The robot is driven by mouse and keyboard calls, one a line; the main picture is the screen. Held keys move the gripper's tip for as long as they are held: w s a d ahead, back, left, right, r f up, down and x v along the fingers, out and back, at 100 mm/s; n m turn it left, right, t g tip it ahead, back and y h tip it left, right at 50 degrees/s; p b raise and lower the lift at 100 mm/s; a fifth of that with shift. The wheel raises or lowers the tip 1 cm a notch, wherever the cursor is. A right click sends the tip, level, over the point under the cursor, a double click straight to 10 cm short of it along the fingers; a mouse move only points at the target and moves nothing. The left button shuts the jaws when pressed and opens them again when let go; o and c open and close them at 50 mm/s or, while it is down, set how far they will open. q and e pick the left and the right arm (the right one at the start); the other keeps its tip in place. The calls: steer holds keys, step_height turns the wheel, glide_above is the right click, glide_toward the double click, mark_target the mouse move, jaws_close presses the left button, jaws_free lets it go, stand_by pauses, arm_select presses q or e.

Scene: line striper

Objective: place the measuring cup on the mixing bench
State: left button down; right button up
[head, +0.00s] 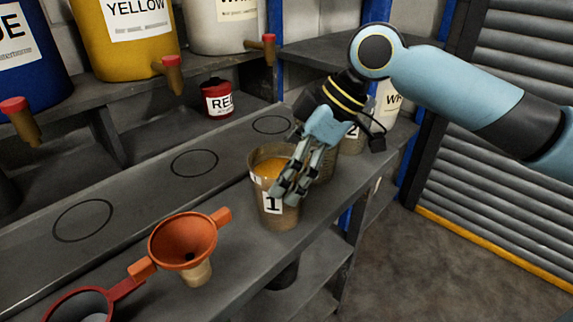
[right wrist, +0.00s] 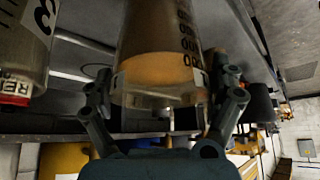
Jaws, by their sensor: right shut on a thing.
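The measuring cup (head: 263,209) is clear, carries a white label "1" and holds orange-yellow liquid. It is upright at the front edge of the grey bench (head: 232,243); I cannot tell whether its base touches the surface. My right gripper (head: 284,192) is shut on it from the right, with fingers across its side and partly hiding it. In the right wrist view the cup (right wrist: 162,68) sits between the two fingers (right wrist: 165,115), with its volume marks showing. My left gripper is not in view.
An orange funnel (head: 183,240) stands left of the cup, near a red-rimmed strainer (head: 82,305). More cups, one labelled "2" (head: 352,132), stand behind my gripper. Drawn circles (head: 194,163) mark a clear back strip. A red jar (head: 216,98) and big paint containers (head: 125,40) stand behind.

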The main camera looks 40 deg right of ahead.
steer(key=o, duration=1.4)
steer(key=shift+c, duration=0.2)
steer(key=p+v, duration=0.8)
steer(key=v, duration=0.4)
steer(key=shift+s, duration=0.1)
